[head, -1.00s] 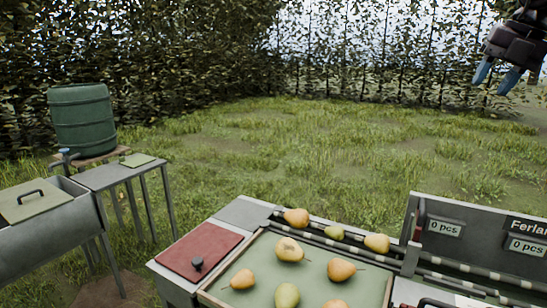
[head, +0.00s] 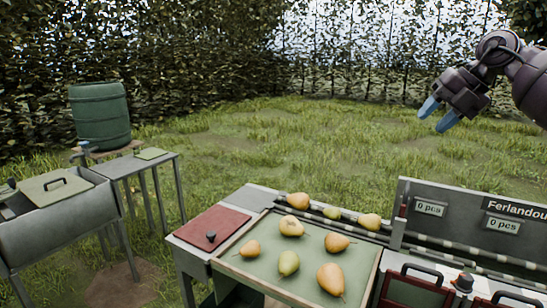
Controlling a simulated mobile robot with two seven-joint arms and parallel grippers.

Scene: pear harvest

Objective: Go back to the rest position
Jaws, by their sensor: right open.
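My right gripper (head: 438,114) is at the upper right in the head view, with two blue fingertips spread apart. It is open and empty, held high in the air above the grass and behind the sorting station. Its arm comes in from the right edge. My left gripper is not in view. Several pears lie on a green-lined tray (head: 255,268) at the lower middle, among them a large orange pear (head: 330,279) and a green pear (head: 289,263). More pears sit in a row on the conveyor behind the tray, such as a yellow one (head: 369,221).
A sign panel (head: 465,215) reading "0 pcs" and "Ferlandou" stands at the right, with handled lids (head: 412,290) below. A red board (head: 210,232) lies left of the tray. A metal sink (head: 60,225), a side table and a green barrel (head: 100,116) stand left. Open grass lies behind.

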